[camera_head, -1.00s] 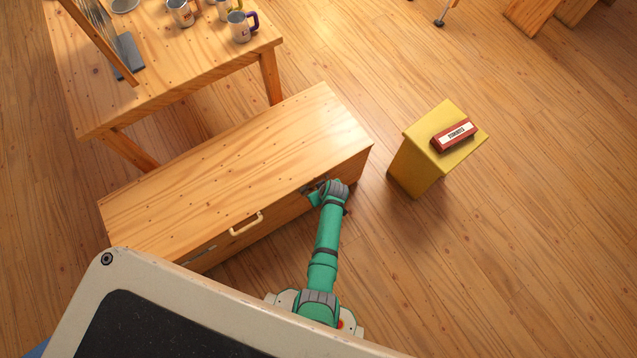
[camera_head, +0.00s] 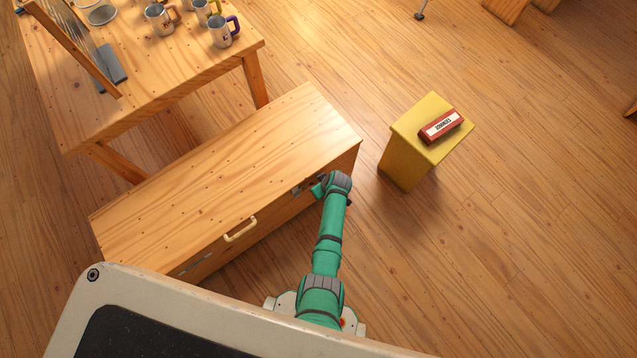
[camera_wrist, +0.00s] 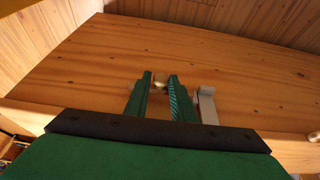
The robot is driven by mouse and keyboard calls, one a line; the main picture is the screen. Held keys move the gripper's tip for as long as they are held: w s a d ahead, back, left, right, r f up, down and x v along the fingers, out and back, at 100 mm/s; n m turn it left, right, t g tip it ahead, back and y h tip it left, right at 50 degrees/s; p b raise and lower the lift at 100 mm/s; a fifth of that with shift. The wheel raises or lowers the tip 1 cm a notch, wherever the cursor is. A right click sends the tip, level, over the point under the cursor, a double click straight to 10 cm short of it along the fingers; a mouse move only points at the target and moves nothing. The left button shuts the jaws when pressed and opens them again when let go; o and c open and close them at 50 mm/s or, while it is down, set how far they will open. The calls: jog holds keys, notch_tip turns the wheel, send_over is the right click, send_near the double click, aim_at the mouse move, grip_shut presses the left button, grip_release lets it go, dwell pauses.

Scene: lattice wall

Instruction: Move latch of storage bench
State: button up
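The storage bench (camera_head: 215,175) is a long, closed pale-wood box; its front also shows in the wrist view (camera_wrist: 90,75). A grey metal latch (camera_head: 302,188) is on the front near its right end. In the wrist view, a grey latch piece (camera_wrist: 207,105) is just right of my fingers, and a small brass knob (camera_wrist: 160,85) shows between the fingertips. My gripper (camera_head: 318,189) is at the latch. Contact is partly hidden.
A cream handle (camera_head: 240,229) sticks out of the bench front, left of my gripper. A yellow stand (camera_head: 408,165) with a red box (camera_head: 441,126) is right of the bench. A table (camera_head: 160,95) with several mugs stands behind it. Floor on the right is clear.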

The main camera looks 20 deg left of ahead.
jog(key=shift+o, duration=1)
jog(key=shift+d, duration=0.1)
jog(key=shift+r, duration=0.15)
jog(key=v, duration=1)
jog(key=shift+r, duration=0.3)
jog(key=shift+d, duration=0.1)
